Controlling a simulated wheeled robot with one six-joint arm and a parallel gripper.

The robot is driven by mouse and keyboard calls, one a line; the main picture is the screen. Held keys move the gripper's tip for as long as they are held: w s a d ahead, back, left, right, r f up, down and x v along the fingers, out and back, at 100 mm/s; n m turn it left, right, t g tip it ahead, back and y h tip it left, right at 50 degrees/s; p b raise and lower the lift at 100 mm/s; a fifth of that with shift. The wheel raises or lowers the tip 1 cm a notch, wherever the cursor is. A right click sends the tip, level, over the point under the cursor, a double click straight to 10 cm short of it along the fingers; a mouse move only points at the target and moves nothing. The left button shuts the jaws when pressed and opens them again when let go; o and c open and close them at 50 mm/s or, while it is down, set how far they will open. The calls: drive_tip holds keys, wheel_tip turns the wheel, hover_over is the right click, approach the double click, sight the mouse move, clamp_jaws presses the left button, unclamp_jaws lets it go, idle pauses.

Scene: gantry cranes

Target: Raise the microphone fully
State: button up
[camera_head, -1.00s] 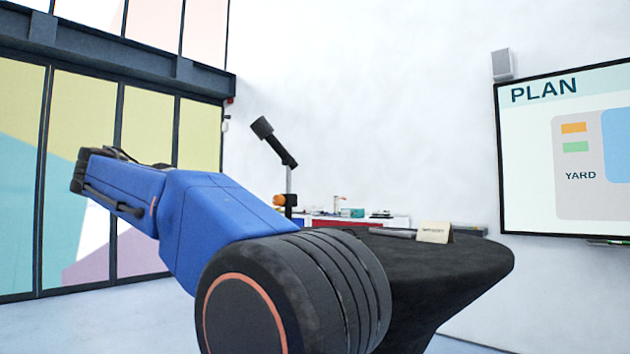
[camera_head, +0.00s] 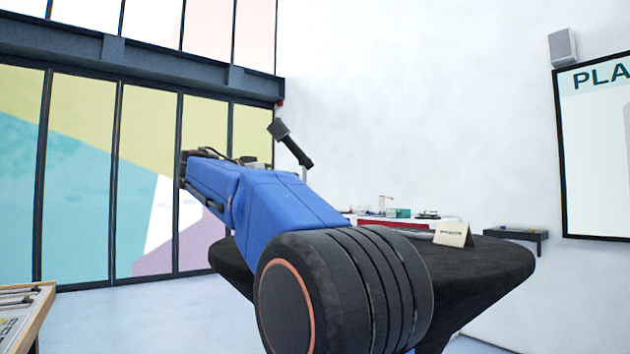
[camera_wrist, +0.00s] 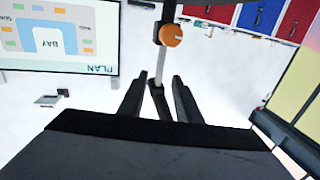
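The microphone is a dark block-shaped head (camera_head: 278,129) on a slanted black arm (camera_head: 297,153), atop a thin pole beyond my blue arm in the head view. My arm hides the lower pole there. In the wrist view, which looks upside down, the grey pole (camera_wrist: 160,68) and an orange knob (camera_wrist: 171,35) show near the top centre. The black microphone arm (camera_wrist: 158,101) appears between my fingers. My gripper (camera_wrist: 157,86) is open, with a finger on each side of it in the picture. I cannot tell whether they touch. The gripper's tips are not clear in the head view.
A black round-topped table (camera_head: 480,262) stands beyond my arm, with a small sign card (camera_head: 453,234) on it. A wooden-edged panel (camera_head: 30,310) is at lower left. Behind are a wall shelf (camera_head: 516,235), a screen (camera_head: 597,150) and glazed panels.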

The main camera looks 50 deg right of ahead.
drive_tip(key=s+d, duration=0.1)
drive_tip(key=d, duration=1.1)
drive_tip(key=shift+s+d, duration=0.2)
drive_tip(key=shift+d, duration=0.1)
clamp_jaws()
